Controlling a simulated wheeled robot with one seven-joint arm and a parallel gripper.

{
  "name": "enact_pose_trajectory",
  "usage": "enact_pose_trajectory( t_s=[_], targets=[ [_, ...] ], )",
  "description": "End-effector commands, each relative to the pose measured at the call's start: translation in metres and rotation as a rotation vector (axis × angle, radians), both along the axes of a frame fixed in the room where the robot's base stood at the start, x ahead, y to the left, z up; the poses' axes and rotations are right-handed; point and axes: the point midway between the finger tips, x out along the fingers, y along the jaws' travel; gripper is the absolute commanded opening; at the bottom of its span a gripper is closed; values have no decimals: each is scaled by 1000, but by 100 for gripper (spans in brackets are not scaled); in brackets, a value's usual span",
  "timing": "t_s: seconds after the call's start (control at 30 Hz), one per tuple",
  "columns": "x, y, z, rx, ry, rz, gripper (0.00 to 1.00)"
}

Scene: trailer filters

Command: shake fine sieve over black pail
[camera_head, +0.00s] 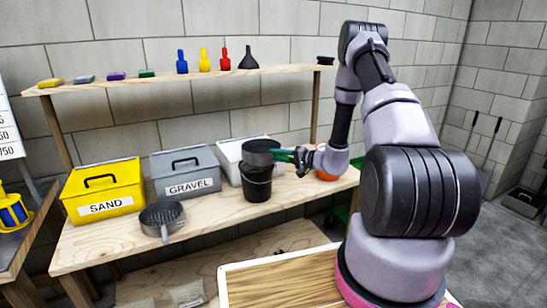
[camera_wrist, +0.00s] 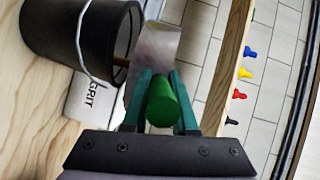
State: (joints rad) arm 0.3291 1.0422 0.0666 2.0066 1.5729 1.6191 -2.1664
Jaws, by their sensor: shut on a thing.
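The fine sieve (camera_head: 260,152) is a dark round pan, held above the black pail (camera_head: 257,186) on the wooden bench. My gripper (camera_head: 299,156) is shut on the sieve's green handle, to the right of the pail. In the wrist view my gripper's green fingers (camera_wrist: 160,105) close around the green handle (camera_wrist: 166,103). The sieve's grey metal side (camera_wrist: 158,48) shows beyond it. The black pail (camera_wrist: 62,35) is at upper left there, with a pale wire handle. The inside of the sieve is hard to make out.
A yellow SAND box (camera_head: 105,184), a grey GRAVEL box (camera_head: 185,172) and a white box (camera_head: 229,158) stand behind on the bench. A grey sieve (camera_head: 163,219) lies at front left. A shelf (camera_head: 180,77) with small bottles and a funnel runs above.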

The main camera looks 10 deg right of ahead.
Motion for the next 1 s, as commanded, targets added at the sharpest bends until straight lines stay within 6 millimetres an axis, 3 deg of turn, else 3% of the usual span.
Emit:
enact_pose_trajectory(
  t_s=[0.47, 0.93, 1.0],
  targets=[
    [-26, 51, 0, 1, 0, 2, 0],
    [-1, 2, 0, -1, -3, -3, 0],
    [-2, 5, 0, 2, 1, 2, 0]
  ],
)
